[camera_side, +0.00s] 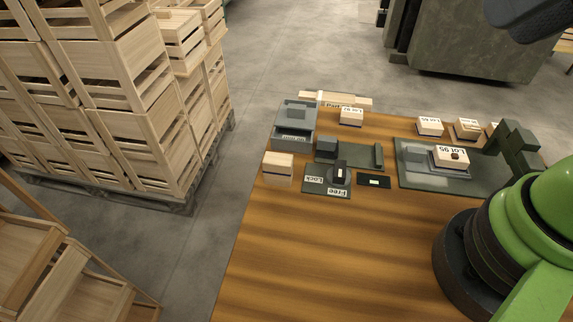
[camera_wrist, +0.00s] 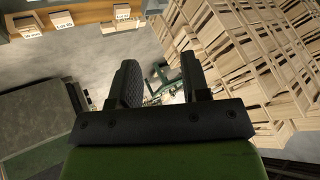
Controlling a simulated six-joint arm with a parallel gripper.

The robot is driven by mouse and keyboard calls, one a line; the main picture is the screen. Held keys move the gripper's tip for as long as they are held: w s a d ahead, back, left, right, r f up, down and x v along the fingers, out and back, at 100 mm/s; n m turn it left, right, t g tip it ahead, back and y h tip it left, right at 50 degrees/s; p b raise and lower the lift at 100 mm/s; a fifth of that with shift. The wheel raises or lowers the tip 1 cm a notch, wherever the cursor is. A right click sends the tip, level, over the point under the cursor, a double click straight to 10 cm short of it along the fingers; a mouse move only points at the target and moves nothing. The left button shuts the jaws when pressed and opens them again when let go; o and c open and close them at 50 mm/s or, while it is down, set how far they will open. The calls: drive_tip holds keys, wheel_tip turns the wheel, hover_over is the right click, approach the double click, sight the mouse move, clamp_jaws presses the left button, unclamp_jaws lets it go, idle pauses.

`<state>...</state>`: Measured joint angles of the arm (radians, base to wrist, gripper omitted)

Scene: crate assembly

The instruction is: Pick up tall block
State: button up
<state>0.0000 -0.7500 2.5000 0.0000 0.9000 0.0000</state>
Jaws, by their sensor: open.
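A pale wooden block (camera_side: 278,168) stands upright at the left edge of the wooden table (camera_side: 300,250) in the side view. It is taller than the other small boxes, but its name as the tall block is not marked. A small dark upright piece (camera_side: 340,170) stands on the plate labelled Lock and Free (camera_side: 315,187). My gripper (camera_wrist: 160,64) shows in the wrist view with its two dark fingers apart and nothing between them. It points away from the table top, towards the floor and stacked crates. The fingers are not visible in the side view.
Labelled boxes stand at the table's back, including Lot 97 (camera_side: 351,116) and Lot 95 (camera_side: 429,126). Another box (camera_side: 451,157) sits on a fixture plate (camera_side: 415,177) at the right. A grey box (camera_side: 296,120) stands back left. The table's front is clear. Crates (camera_side: 110,70) stand left.

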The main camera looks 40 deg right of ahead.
drive_tip(key=shift+o, duration=0.2)
idle(0.3)
drive_tip(key=o, duration=0.4)
drive_tip(key=shift+w, duration=0.1)
drive_tip(key=m+g+h, duration=0.1)
drive_tip(key=m+g, duration=0.3)
drive_tip(key=g, duration=0.2)
hover_over(278, 171)
drive_tip(key=d, duration=0.3)
wheel_tip(278, 171, down, 15)
drive_tip(key=shift+m+g+h, duration=0.5)
drive_tip(key=shift+g, duration=0.1)
drive_tip(key=f, duration=0.3)
drive_tip(key=a+f, duration=0.1)
drive_tip(key=f, duration=0.2)
drive_tip(key=w+a+f, duration=0.1)
drive_tip(key=f, duration=0.3)
drive_tip(key=shift+a, duration=0.1)
drive_tip(key=shift+w+f, duration=0.15)
drive_tip(key=shift+f, duration=2.85)
